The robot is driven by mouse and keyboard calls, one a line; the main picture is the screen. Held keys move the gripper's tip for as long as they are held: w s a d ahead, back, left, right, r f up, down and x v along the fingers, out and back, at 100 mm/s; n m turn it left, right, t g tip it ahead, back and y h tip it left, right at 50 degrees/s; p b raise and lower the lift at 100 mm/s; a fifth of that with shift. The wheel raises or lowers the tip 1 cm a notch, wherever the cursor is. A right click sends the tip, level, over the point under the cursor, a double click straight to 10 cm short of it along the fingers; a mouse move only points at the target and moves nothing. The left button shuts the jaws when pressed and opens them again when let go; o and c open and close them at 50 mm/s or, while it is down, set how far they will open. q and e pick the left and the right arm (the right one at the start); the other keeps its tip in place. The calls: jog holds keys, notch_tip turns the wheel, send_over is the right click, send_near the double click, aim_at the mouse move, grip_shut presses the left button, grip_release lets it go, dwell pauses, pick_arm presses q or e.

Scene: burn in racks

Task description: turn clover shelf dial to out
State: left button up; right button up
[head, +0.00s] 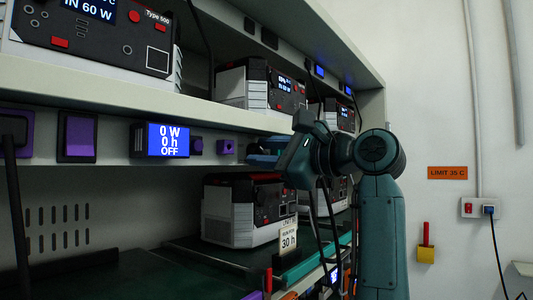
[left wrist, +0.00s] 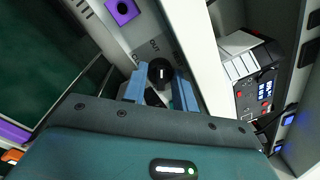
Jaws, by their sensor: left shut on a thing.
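A black dial (left wrist: 160,72) with a short white mark sits on the shelf's front rail in the left wrist view. The blue fingers of my left gripper (left wrist: 158,92) are closed around the dial, one on each side. In the head view my left gripper (head: 268,152) reaches the rail of the middle shelf (head: 350,125), and its body hides the dial. I see no clover mark. My right gripper is not in view.
A blue display (head: 168,140) reading 0 W, 0 h, OFF is on the same rail, left of the gripper. Power units (head: 262,88) stand on the shelf above, and another unit (head: 240,212) stands below, close to my arm. An orange LIMIT 35 C sign (head: 447,173) is on the right wall.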

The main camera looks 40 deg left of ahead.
pick_arm(q)
jog(key=o, duration=1)
jog(key=shift+r, duration=0.1)
jog(key=shift+r+m, duration=0.15)
jog(key=shift+m, duration=0.15)
